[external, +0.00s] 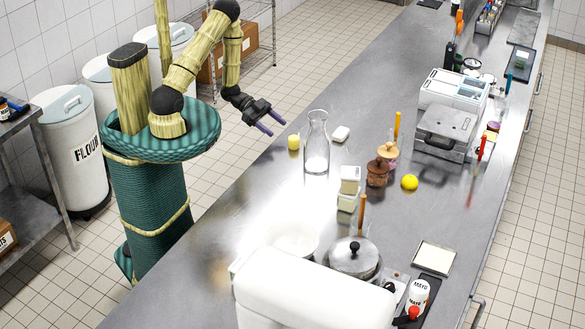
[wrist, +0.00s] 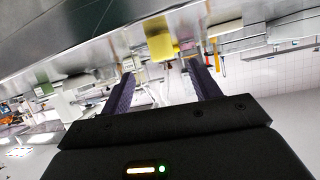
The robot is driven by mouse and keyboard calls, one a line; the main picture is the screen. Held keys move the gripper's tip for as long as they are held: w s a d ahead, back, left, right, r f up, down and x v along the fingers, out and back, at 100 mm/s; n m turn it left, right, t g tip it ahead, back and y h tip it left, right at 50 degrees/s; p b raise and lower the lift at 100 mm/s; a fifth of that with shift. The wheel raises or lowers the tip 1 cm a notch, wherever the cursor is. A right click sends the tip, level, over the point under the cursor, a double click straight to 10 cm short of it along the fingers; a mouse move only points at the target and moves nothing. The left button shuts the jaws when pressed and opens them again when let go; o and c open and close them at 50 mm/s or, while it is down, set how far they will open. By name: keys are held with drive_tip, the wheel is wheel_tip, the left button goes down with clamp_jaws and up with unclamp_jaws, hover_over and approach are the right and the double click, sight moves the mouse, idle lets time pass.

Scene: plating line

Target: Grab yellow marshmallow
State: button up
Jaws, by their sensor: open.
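The yellow marshmallow (external: 293,142) is a small, pale yellow, rounded block on the steel counter, near its left edge. It also shows in the wrist view (wrist: 161,46) as a yellow block just beyond the fingertips. My gripper (external: 276,127) is open, with two purple fingers apart, held left of the marshmallow at the counter's edge. In the wrist view, nothing is between the fingers (wrist: 158,72). The gripper and the marshmallow look apart, with a small gap between them.
A glass carafe (external: 317,150) stands just right of the marshmallow, with a small white block (external: 341,133) beyond it. The counter's far left stretch is clear.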

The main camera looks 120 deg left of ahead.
sight(294, 137)
drive_tip(key=shift+p+x, duration=0.3)
drive_tip(key=shift+x, duration=1.95)
drive_tip(key=shift+w+p, duration=0.35)
drive_tip(key=shift+p, duration=0.05)
drive_tip(key=p+x, duration=0.1)
drive_tip(key=x, duration=0.3)
drive_tip(key=shift+w+a, duration=0.1)
drive_tip(key=shift+w, duration=0.1)
drive_tip(key=c, duration=0.7)
